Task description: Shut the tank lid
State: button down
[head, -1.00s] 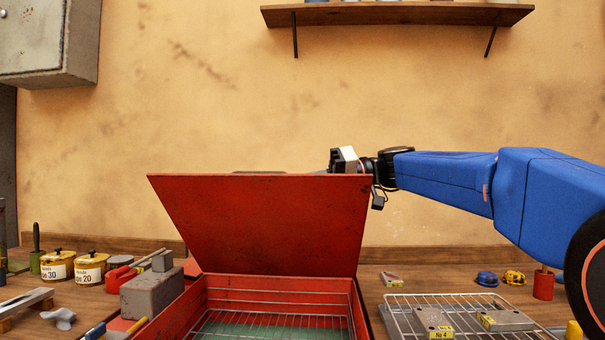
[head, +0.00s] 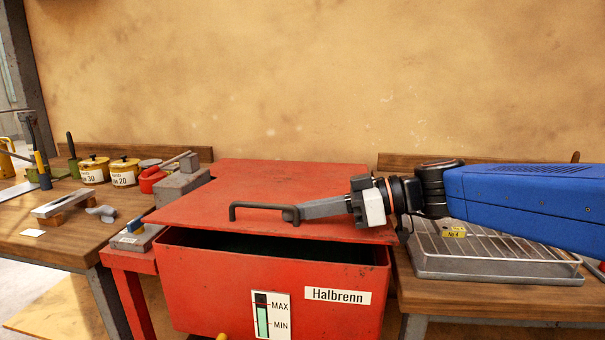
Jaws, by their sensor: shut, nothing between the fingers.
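The red tank (head: 245,285) stands between the benches, with a "Halbrenn" label and a MAX/MIN level gauge on its front. Its red lid (head: 270,182) is low over the tank, almost flat. A dark gap shows between the lid's front edge and the tank's front rim. A dark bar handle (head: 262,206) is on the lid near its front edge. My gripper (head: 291,215) is shut and empty, reaching in from the right. Its fingertips lie over the lid at the handle's right end; whether they touch it I cannot tell.
A wire rack on a tray (head: 490,262) is on the right bench, below my arm. The left bench holds yellow tins (head: 124,173), a grey block (head: 181,184) beside the tank and several tools. The wall behind is bare.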

aim_at(354, 227)
jog(key=shift+s+f, duration=0.2)
jog(key=shift+f, duration=1.15)
jog(key=shift+s+f, duration=0.2)
jog(key=shift+f, duration=1.1)
notch_tip(354, 227, up, 5)
jog(key=shift+w+a+f, duration=0.1)
jog(key=shift+w+f, duration=0.05)
jog(key=v, duration=0.7)
jog(key=shift+r, duration=0.25)
jog(key=shift+v, duration=1.45)
jog(key=shift+s, duration=0.25)
